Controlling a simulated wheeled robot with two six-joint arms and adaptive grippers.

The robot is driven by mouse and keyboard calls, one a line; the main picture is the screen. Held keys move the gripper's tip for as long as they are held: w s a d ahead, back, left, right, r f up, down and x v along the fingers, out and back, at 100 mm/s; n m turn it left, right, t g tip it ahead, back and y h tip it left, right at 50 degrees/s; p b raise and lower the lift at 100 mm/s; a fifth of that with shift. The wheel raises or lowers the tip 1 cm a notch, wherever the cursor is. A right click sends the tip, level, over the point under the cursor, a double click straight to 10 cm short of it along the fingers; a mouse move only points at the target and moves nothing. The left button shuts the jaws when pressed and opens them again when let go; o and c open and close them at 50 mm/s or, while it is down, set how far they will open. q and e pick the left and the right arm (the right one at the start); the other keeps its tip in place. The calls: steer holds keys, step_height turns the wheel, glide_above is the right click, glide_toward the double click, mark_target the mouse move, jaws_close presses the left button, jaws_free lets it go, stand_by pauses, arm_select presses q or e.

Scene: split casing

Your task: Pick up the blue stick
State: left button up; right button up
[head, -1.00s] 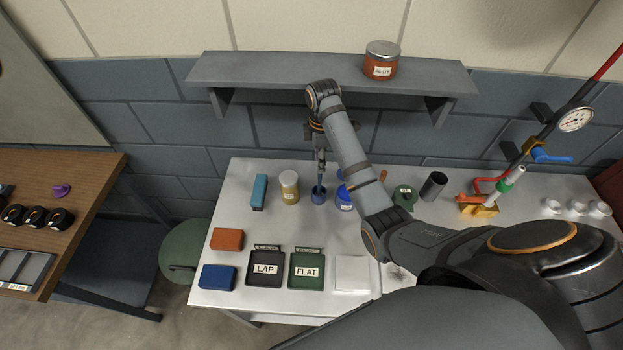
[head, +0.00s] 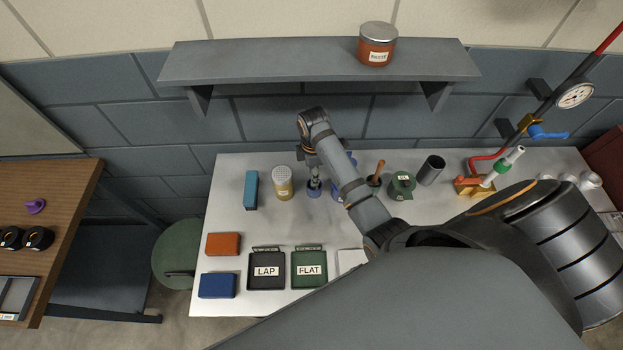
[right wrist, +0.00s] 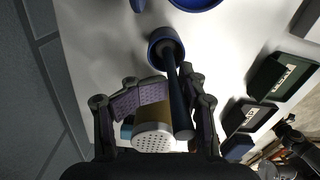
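The blue stick (right wrist: 178,98) stands tilted in a small round blue cup (right wrist: 166,42) in the right wrist view. In the head view the blue cup (head: 314,193) is on the grey-white table, and my gripper mostly hides the stick. My right gripper (head: 315,178) is just above the cup, pointing down. In the right wrist view its fingers (right wrist: 168,94) are spread on either side of the stick, with a visible gap between the left pad and the stick.
A yellow shaker with a perforated lid (head: 283,182) stands close left of the cup. A blue container (head: 338,180) is close right, partly behind my arm. A teal block (head: 251,190) and LAP (head: 267,283) and FLAT (head: 309,283) trays lie nearby. A shelf (head: 300,66) overhangs the back.

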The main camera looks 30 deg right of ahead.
steer(key=shift+s, duration=0.1)
steer(key=shift+s+r, duration=0.2)
steer(key=shift+s, duration=0.1)
steer(key=shift+c, duration=0.6)
steer(key=shift+s+r, duration=0.15)
steer(key=shift+s, duration=0.1)
steer(key=shift+c, duration=1.3)
steer(key=shift+s, duration=0.1)
steer(key=shift+c, duration=1.1)
jaws_close()
steer(key=shift+w, duration=0.2)
arm_select(q)
steer(key=shift+r, duration=0.1)
arm_select(e)
steer(key=shift+s, duration=0.1)
arm_select(q)
steer(key=shift+w, duration=0.1)
